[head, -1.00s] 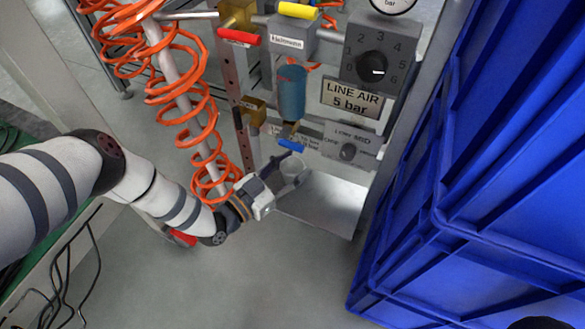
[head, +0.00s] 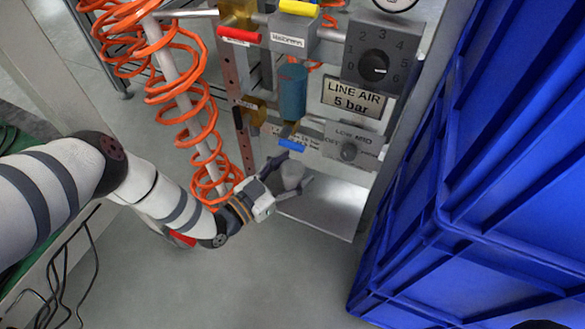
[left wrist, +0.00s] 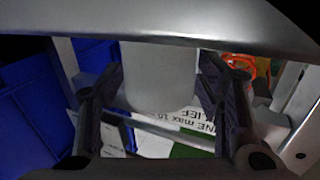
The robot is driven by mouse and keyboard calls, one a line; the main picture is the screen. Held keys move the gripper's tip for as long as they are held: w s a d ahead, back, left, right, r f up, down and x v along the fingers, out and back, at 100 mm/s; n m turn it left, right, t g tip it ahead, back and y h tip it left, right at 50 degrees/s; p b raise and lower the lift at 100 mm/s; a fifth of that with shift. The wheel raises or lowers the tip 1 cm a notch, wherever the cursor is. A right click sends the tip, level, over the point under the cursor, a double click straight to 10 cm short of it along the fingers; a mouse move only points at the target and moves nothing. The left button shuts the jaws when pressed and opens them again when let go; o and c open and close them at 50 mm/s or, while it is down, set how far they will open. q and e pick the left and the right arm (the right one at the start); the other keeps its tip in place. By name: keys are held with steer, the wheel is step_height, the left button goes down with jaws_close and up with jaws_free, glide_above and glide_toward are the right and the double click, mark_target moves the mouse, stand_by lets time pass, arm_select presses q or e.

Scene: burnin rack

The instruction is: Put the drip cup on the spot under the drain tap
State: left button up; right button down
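The drip cup (head: 291,175) is a small pale grey cup beside the lower front of the rack. My left gripper (head: 285,186) has its fingers on both sides of it, and they appear to touch its wall. In the left wrist view the cup (left wrist: 158,75) fills the space between the two dark fingers. The drain tap's blue handle (head: 292,145) is just above the cup, below the blue-grey filter bowl (head: 292,92). A pale metal shelf (head: 325,208) lies below. The spot itself is not distinguishable, and I cannot tell the cup's height above the shelf.
Large blue crates (head: 480,190) stand close on the right. Orange coiled hoses (head: 190,110) hang at the left of the rack. The floor in front is clear.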

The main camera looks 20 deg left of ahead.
arm_select(q)
steer(key=v, duration=1.2)
